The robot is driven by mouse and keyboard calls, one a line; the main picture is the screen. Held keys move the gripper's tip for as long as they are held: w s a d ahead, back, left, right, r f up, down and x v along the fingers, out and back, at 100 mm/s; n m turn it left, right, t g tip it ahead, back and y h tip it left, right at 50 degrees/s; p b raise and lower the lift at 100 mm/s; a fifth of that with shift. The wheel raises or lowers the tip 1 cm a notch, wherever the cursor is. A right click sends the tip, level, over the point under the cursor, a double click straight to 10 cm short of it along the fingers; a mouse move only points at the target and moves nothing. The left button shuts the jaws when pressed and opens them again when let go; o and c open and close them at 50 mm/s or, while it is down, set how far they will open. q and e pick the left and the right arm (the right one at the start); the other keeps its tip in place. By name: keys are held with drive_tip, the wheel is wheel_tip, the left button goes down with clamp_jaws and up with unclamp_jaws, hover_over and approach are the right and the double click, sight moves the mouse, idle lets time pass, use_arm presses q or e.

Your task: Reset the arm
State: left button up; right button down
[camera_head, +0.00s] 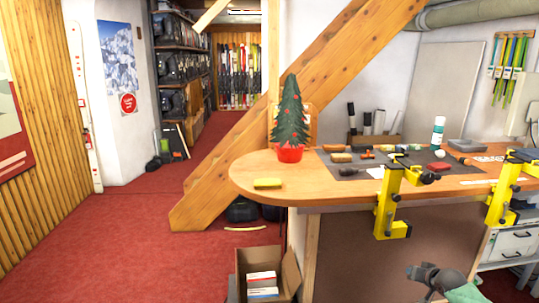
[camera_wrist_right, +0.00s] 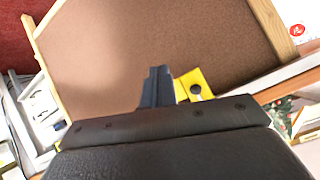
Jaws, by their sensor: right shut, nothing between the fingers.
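My right gripper (camera_head: 416,271) is at the lower right of the head view, below the bench top and in front of the brown panel under it. In the right wrist view its dark fingers (camera_wrist_right: 158,84) are together, with nothing held between them. A yellow clamp part (camera_wrist_right: 194,84) shows just behind the fingers there. My left gripper is not in view.
The wooden bench (camera_head: 250,172) carries yellow vises (camera_head: 388,200), a small red-potted tree (camera_head: 290,120), a yellow block (camera_head: 268,183) and tools on a dark mat (camera_head: 350,172). An open cardboard box (camera_head: 290,268) stands on the floor. Red carpet at left is clear.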

drive_tip(key=s+a+f+n+g+h, duration=0.2)
drive_tip(key=s+a+n+g, duration=0.35)
drive_tip(key=s+a, duration=1.4)
drive_tip(key=s+a+f+g+y, duration=0.1)
drive_tip(key=s+a+f, duration=0.1)
drive_tip(key=s+a, duration=0.4)
drive_tip(key=s+a+f+g, duration=0.1)
drive_tip(key=s+a+f, duration=0.2)
drive_tip(key=s, duration=1.2)
drive_tip(key=s+a+f+g+y, duration=0.1)
drive_tip(key=s+a+f, duration=0.1)
drive_tip(key=s+a, duration=0.7)
drive_tip(key=s, duration=0.2)
drive_tip(key=shift+s+f+y, duration=0.3)
drive_tip(key=shift+f, duration=0.1)
drive_tip(key=shift+g, duration=0.25)
